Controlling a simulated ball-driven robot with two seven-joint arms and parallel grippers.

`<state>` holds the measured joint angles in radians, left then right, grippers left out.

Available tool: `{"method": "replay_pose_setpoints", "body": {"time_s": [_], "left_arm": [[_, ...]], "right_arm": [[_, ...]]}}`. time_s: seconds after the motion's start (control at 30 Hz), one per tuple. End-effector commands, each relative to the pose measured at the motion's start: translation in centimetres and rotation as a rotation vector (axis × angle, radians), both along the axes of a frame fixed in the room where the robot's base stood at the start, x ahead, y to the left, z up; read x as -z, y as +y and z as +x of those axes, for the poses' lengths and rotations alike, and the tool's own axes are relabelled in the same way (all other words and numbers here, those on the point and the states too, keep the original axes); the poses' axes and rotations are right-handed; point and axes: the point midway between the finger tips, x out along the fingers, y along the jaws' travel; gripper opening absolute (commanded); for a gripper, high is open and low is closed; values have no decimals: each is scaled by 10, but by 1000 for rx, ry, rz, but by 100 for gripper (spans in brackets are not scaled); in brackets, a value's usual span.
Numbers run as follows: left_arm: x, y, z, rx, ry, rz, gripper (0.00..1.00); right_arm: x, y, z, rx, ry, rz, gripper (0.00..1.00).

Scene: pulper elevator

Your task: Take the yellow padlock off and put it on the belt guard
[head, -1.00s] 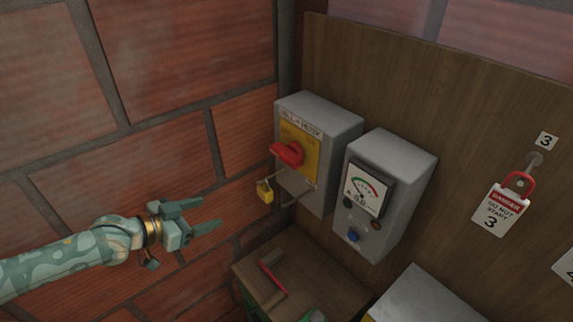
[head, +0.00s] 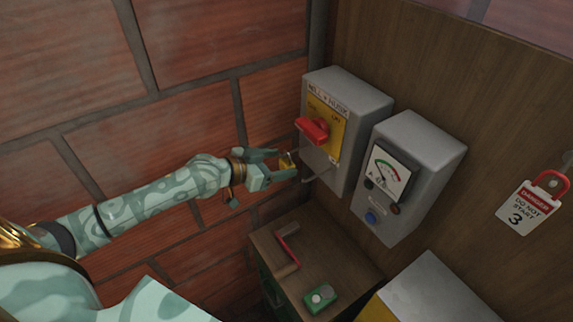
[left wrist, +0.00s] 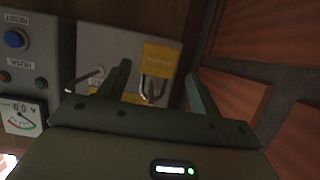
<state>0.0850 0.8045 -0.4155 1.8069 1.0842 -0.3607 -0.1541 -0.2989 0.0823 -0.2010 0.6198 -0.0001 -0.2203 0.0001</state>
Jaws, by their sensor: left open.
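The yellow padlock (head: 287,164) hangs at the left side of the grey switch box (head: 347,118), below its red handle (head: 313,130). In the left wrist view, which is upside down, the padlock body (left wrist: 162,60) shows with its metal shackle below it. My left gripper (head: 281,162) is open at the padlock, and the padlock appears between its two fingers; I cannot tell if they touch it. The gripper also shows in the left wrist view (left wrist: 160,82). I cannot tell which thing is the belt guard. My right gripper is not in view.
A grey meter box (head: 432,155) stands right of the switch box. A grey and yellow housing (head: 430,290) stands at lower right.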

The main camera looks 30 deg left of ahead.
Motion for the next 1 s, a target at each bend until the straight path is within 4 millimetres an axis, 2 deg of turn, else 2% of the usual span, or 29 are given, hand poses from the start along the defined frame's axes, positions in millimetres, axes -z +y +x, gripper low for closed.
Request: {"method": "replay_pose_setpoints", "body": {"time_s": [0.1, 0.23, 0.5, 0.53, 0.7, 1.0], "left_arm": [[6, -14, 14, -1, 0, -6, 64], [15, -22, 29, -1, 0, -2, 64], [18, -24, 33, 0, 0, 1, 64], [18, -24, 33, 0, 0, 1, 61], [18, -24, 33, 0, 0, 1, 14], [17, -24, 33, 0, 0, 0, 13]], "right_arm": [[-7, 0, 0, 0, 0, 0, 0], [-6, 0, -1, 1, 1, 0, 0], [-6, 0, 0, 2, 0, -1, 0], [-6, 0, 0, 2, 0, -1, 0], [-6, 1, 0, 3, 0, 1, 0], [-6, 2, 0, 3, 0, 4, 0]]}}
